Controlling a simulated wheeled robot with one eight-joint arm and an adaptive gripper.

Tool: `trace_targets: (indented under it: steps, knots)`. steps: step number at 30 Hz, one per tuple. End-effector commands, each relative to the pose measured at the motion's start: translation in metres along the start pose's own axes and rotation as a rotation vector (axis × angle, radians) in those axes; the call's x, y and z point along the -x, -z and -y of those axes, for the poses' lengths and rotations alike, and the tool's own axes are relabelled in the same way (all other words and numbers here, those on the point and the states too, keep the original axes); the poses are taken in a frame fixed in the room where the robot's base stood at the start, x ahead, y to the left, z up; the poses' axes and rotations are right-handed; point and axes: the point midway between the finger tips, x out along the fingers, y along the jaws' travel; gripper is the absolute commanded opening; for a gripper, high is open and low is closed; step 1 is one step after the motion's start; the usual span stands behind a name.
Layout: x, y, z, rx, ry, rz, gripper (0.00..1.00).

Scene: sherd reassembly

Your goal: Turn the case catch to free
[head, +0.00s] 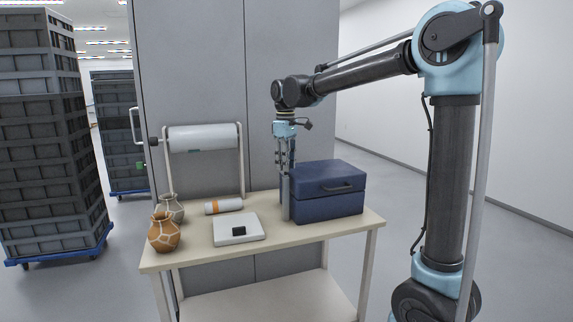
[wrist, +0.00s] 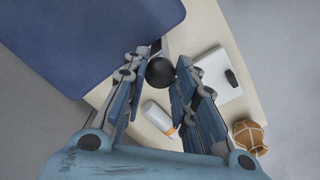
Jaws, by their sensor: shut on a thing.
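The dark blue case (head: 328,190) stands closed on the right part of the table, with a dark handle on its front. It also fills the upper left of the wrist view (wrist: 80,40). A dark round knob (wrist: 160,72), which looks like the case catch, sits beside the case between my fingers. My gripper (head: 288,168) points down at the case's left side and is shut on this knob. In the head view the fingers hide the knob, and I cannot tell which way the catch is turned.
The table (head: 270,243) also holds a white scale-like device (head: 239,228), a white bottle with an orange band (head: 223,206), and two cracked-looking pots, orange (head: 163,232) and grey (head: 172,208). A paper roll (head: 203,137) stands behind. Crates (head: 45,130) are stacked at left.

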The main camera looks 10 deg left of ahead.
Motion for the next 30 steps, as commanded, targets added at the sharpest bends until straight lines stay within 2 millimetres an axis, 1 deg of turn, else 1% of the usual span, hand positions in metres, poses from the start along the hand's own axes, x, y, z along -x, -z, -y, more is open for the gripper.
trace_targets:
  steps: [1,9,23,24,25,26,30]
  knots:
    - [0.0003,-0.0006,-0.0029,0.017,-0.005,0.001,0.02]
    - [0.0004,-0.0003,-0.0035,0.083,-0.006,0.000,0.03]
    - [0.0004,-0.0002,-0.0045,0.091,-0.007,0.000,0.02]
    - [0.0005,-0.0002,-0.0045,0.091,-0.007,0.000,0.35]
    - [0.0005,-0.0002,-0.0043,0.091,-0.007,0.000,0.42]
    - [0.0004,-0.0002,-0.0041,0.091,-0.006,0.000,0.47]
    - [0.0004,-0.0001,-0.0028,0.092,-0.005,0.000,0.47]
